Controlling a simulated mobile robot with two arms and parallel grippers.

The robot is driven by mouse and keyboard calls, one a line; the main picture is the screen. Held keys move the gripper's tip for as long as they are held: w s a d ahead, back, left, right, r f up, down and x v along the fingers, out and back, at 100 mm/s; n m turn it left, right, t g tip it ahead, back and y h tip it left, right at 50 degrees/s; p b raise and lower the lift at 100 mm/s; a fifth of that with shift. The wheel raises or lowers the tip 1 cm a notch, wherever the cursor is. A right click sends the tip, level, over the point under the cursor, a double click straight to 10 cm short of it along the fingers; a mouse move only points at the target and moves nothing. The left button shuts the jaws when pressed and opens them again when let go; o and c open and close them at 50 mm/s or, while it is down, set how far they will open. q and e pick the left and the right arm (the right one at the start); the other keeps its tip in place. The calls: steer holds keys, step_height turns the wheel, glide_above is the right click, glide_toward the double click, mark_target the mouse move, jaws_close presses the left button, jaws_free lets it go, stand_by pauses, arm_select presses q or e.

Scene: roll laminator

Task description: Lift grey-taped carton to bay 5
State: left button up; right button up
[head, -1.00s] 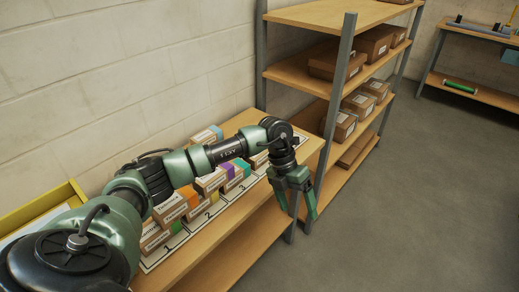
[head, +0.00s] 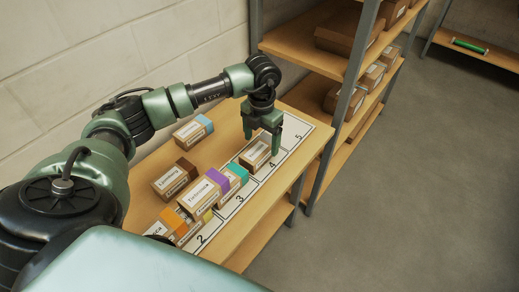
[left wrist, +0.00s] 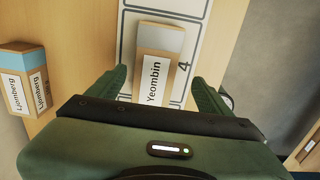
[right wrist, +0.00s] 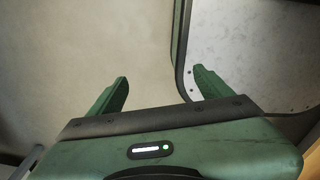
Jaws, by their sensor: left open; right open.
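The grey-taped carton (head: 256,154) is a small brown box standing in bay 4 of the numbered white strip (head: 220,222). In the left wrist view the carton (left wrist: 156,74) shows a grey end and a label reading Yeombin. My left gripper (head: 262,139) points down just above it, open. In the left wrist view its fingers (left wrist: 160,78) are apart on either side of the carton's near end, not closed on it. Bay 5 (head: 297,134) is empty at the strip's far end. My right gripper (right wrist: 161,77) is open and empty, away from the cartons.
Teal-taped (head: 236,177), purple-taped (head: 205,190), orange-taped (head: 172,222) and brown-taped (head: 175,178) cartons crowd the nearer table. A blue-taped carton (head: 193,130) stands behind. A shelf rack (head: 345,115) with boxes rises beyond bay 5.

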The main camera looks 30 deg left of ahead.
mark_target(259, 147)
arm_select(q)
steer(key=f, duration=0.1)
steer(key=f+p, duration=0.1)
steer(key=f, duration=0.1)
steer(key=shift+a, duration=0.4)
steer(key=shift+f, duration=0.7)
steer(key=c, duration=1.7)
steer(key=shift+w, duration=0.1)
jaws_close()
arm_select(e)
steer(key=shift+w+a+r, duration=0.8)
steer(key=shift+w, duration=0.15)
arm_select(q)
steer(key=shift+r, duration=0.15)
